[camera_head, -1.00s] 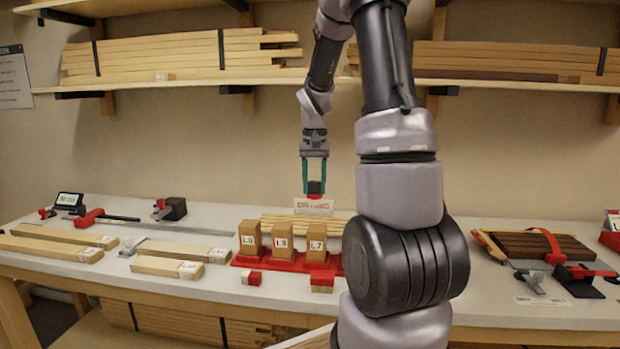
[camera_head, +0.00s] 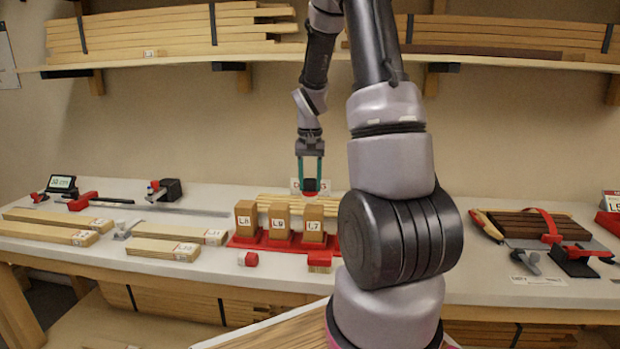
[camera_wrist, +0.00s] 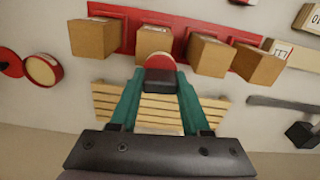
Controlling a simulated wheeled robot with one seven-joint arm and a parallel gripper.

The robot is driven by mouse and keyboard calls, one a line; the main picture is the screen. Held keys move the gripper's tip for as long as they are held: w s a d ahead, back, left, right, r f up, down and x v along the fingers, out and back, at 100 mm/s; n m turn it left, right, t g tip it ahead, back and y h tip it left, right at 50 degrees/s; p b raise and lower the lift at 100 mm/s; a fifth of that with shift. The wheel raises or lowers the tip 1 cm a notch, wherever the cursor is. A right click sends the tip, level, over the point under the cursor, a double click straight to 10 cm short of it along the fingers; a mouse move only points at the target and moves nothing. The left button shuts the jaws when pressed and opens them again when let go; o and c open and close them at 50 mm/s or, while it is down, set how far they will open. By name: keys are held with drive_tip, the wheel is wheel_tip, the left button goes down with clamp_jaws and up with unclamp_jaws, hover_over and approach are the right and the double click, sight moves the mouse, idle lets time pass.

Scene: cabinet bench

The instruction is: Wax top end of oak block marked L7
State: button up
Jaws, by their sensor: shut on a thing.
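The oak block marked L7 (camera_head: 313,222) stands upright in a red rack (camera_head: 243,241), right of the blocks marked L9 (camera_head: 279,221) and what looks like Lh (camera_head: 246,220). My gripper (camera_head: 310,179) is shut on a dark applicator with a red end (camera_head: 311,187). In the head view it hangs just above and behind L7, apart from its top. In the wrist view, the gripper (camera_wrist: 160,80) and applicator (camera_wrist: 159,84) overlap the lower edge of what appears to be L7 (camera_wrist: 154,41). Labels on the rack blocks are hidden there.
In the wrist view, a fourth block (camera_wrist: 92,38) stands at the rack's end; my arm hides it in the head view. A round red tin (camera_wrist: 43,70) lies beside it. Slats (camera_wrist: 110,102) lie behind the rack.

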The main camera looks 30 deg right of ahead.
drive_tip(key=shift+f, duration=1)
idle(0.6)
